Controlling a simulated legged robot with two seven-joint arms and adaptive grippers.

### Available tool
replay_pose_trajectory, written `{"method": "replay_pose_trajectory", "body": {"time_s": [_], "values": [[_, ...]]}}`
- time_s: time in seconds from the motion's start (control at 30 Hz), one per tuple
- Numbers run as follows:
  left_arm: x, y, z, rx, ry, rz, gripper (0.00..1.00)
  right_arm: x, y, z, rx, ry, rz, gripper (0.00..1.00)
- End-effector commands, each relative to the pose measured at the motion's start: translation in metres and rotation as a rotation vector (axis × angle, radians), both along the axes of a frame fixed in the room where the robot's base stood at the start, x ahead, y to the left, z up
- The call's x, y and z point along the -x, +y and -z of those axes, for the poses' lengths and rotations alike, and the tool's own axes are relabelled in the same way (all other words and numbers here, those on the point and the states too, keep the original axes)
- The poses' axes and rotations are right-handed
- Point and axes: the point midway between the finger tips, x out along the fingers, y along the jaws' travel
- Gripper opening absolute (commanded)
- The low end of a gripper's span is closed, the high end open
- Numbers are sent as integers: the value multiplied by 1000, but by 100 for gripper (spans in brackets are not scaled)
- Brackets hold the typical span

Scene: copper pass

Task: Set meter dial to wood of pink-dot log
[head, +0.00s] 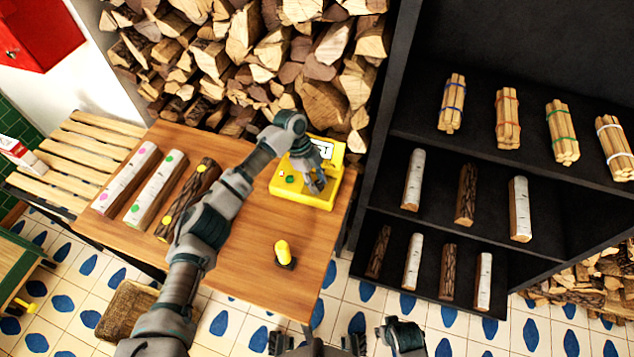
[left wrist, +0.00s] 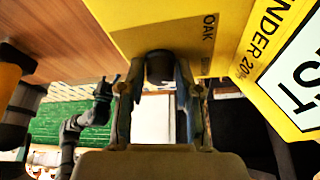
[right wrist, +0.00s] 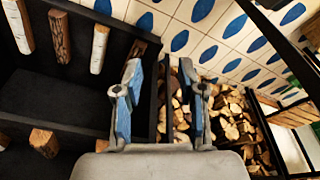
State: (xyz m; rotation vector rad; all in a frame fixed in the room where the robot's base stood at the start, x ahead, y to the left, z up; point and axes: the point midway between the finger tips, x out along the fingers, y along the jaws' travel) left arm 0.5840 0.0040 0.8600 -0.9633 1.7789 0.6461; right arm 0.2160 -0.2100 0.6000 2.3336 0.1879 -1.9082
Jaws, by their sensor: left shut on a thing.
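The pink-dot log (head: 125,180) has pale white bark and lies leftmost of three logs on the wooden table. The yellow meter (head: 284,192) sits at the table's far right, with a white label and a green spot on it. My left gripper (head: 316,184) is over the meter's right part. In the left wrist view its fingers are shut on the dark dial (left wrist: 160,68), beside the printed word OAK on the yellow face. The dial's pointer cannot be made out. My right gripper (right wrist: 160,95) is open and empty, facing dark shelving.
A green-dot white log (head: 155,190) and a dark yellow-dot log (head: 188,200) lie beside the pink-dot one. A yellow-topped piece (head: 283,251) stands near the table's front. A black shelf (head: 436,147) with logs and stick bundles is on the right. Stacked firewood (head: 245,50) is behind.

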Motion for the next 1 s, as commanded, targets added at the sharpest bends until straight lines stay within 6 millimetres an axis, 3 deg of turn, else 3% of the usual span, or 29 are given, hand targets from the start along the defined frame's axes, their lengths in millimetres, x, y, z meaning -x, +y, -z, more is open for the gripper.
{"method": "replay_pose_trajectory", "body": {"time_s": [0.2, 0.4, 0.93, 0.97, 1.0], "values": [[-2, 0, 3, 0, -4, 110, 0, 6, -2, -35, -1, -9, 2, 40], [-3, 0, 1, -1, -5, 166, 0, 11, -3, -54, -1, -13, 4, 40], [-3, 0, -2, 0, -9, 187, 0, 8, -2, -58, -3, -24, 3, 40], [-3, 0, -2, 1, -9, 186, 41, 8, -2, -58, -3, -24, 3, 40], [-3, 0, -2, 1, -9, 186, 51, 8, -2, -58, -3, -24, 3, 40]]}}
